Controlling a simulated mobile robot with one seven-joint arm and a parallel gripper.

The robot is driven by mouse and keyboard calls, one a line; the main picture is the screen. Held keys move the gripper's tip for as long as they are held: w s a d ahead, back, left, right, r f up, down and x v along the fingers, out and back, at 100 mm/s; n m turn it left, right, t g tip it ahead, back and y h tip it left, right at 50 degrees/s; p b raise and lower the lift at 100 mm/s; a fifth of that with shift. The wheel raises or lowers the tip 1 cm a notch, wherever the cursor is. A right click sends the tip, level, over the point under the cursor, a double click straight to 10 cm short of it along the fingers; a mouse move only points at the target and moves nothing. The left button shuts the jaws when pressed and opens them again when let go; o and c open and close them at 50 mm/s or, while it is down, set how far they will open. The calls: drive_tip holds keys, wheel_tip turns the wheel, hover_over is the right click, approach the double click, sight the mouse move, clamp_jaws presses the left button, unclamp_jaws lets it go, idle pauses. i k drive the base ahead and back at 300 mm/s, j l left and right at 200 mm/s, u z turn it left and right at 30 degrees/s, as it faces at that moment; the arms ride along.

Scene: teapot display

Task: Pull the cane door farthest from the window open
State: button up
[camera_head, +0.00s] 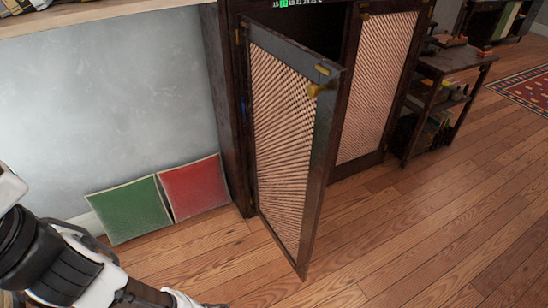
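A dark wooden cabinet (231,100) with two cane-panelled doors stands against the wall. Its left cane door (285,140) is swung well out from the frame, hinged on its left side, with a dark gap behind it. The right cane door (376,85) looks shut. No window is in view. My arm enters at the lower left and runs off the bottom edge. My gripper's fingers are not visible, and nothing of mine is seen touching the open door.
A patterned rug (525,90) lies far right. The wooden floor in front is clear.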

sight(384, 37)
drive_tip(key=i+l+z, duration=0.1)
drive_tip(key=z, duration=1.15)
drive_tip(key=i+z, duration=0.15)
drive_tip(key=i, duration=1.05)
drive_tip(key=i+u, duration=0.1)
drive_tip(key=i, duration=0.45)
drive_tip(key=i+l+u, duration=0.15)
drive_tip(key=i, duration=0.4)
drive_tip(key=u, duration=1.45)
drive_tip(key=i+l, duration=0.05)
drive_tip(key=l, duration=0.05)
